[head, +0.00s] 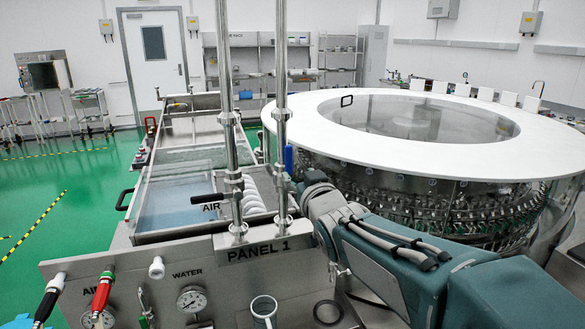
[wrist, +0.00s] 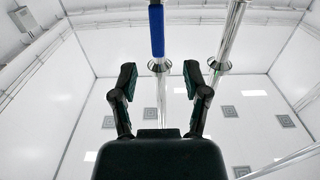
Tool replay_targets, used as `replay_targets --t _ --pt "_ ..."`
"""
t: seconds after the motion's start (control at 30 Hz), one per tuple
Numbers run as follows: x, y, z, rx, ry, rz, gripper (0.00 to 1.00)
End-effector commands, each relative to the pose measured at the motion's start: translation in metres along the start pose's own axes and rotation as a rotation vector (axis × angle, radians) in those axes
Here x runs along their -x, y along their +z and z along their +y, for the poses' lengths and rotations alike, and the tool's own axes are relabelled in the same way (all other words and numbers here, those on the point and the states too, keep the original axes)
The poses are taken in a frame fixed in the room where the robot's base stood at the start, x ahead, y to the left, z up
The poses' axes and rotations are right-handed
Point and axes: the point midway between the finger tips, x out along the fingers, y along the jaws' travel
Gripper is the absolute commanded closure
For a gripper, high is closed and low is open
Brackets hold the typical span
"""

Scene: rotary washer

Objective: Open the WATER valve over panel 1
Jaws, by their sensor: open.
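A blue valve handle (wrist: 157,28) shows in the wrist view, ahead of my gripper (wrist: 160,78) and roughly in line with the gap between its fingers. The fingers are open with nothing held between them. A small part of the blue handle (head: 288,158) shows in the head view, just right of the vertical steel pipes above the PANEL 1 sign (head: 257,249). In the head view my arm reaches up from the right, and my gripper (head: 308,182) is near this handle. The valve body is mostly hidden, and no WATER label shows on this handle.
Two vertical steel pipes (head: 281,80) rise over panel 1. A black handle (head: 203,198) marked AIR sticks out left of them. Red and black handles, a white handle (head: 157,268) and a WATER gauge (head: 191,298) are lower on the panel. The large round washer (head: 330,120) stands right.

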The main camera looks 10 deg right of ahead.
Motion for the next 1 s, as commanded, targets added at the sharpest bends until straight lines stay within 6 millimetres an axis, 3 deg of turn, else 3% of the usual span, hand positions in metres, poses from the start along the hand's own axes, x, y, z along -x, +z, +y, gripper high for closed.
replay_targets --t 0.2,0.67,0.77,1.0 --pt "0.025 0.0 -0.001 0.0 0.0 -0.001 0.4" --pt "0.033 0.004 0.001 0.001 0.01 -0.022 0.4" --pt "0.049 0.014 0.009 0.001 0.049 -0.099 0.4" --pt "0.126 0.067 0.029 -0.024 0.167 -0.441 0.4"
